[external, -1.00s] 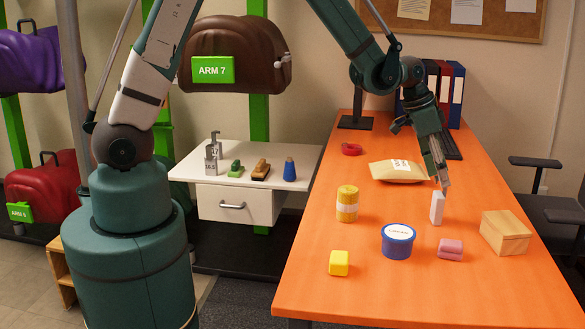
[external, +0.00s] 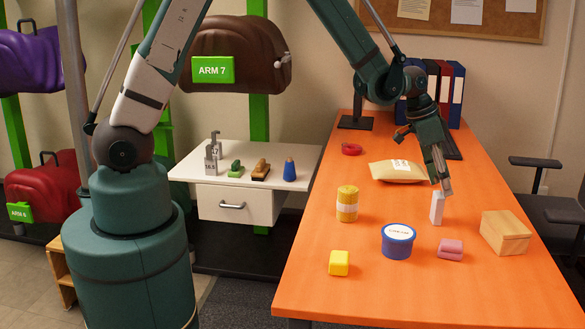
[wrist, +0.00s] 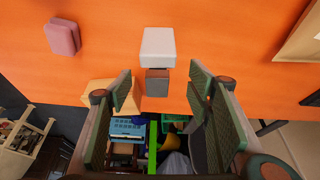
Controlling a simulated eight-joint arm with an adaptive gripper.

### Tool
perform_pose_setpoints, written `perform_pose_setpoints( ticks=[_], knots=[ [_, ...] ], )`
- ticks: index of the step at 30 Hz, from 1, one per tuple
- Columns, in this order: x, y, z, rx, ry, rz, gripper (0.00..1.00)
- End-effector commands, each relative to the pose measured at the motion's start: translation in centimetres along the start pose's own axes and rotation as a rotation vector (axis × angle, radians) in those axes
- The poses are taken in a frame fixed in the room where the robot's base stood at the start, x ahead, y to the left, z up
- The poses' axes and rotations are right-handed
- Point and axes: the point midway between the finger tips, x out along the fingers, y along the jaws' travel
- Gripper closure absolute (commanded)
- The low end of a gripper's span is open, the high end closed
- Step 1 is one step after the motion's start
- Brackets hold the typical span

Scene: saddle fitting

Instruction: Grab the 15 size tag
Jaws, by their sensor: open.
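My gripper (external: 444,188) is at the end of the arm over the orange table, pointing down just above an upright white block (external: 437,208). In the wrist view the fingers (wrist: 160,95) are apart with nothing between them, and the white block (wrist: 157,47) stands just beyond the fingertips, with a grey block-shaped part (wrist: 157,82) below it. I cannot make out a tag marked 15.
On the table (external: 330,290) are a blue tub (external: 398,242), a yellow roll (external: 347,204), a yellow block (external: 339,263), a pink block (external: 450,249), a wooden box (external: 505,232) and a tan packet (external: 396,171). The white shelf (external: 190,170) also holds brushes and a blue cone-like item.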

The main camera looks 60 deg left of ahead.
Motion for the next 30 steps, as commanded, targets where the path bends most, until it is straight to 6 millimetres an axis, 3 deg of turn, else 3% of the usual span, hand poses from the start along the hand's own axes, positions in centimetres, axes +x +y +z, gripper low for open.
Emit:
perform_pose_setpoints(
  ticks=[11,24,30],
  knots=[
    [0.5,0.1,0.0,0.0,0.0,0.0,0.49],
    [4.5,0.3,0.2,-0.001,0.0,0.0,0.49],
    [5.2,0.3,0.2,-0.001,0.0,0.0,0.49]
  ],
)
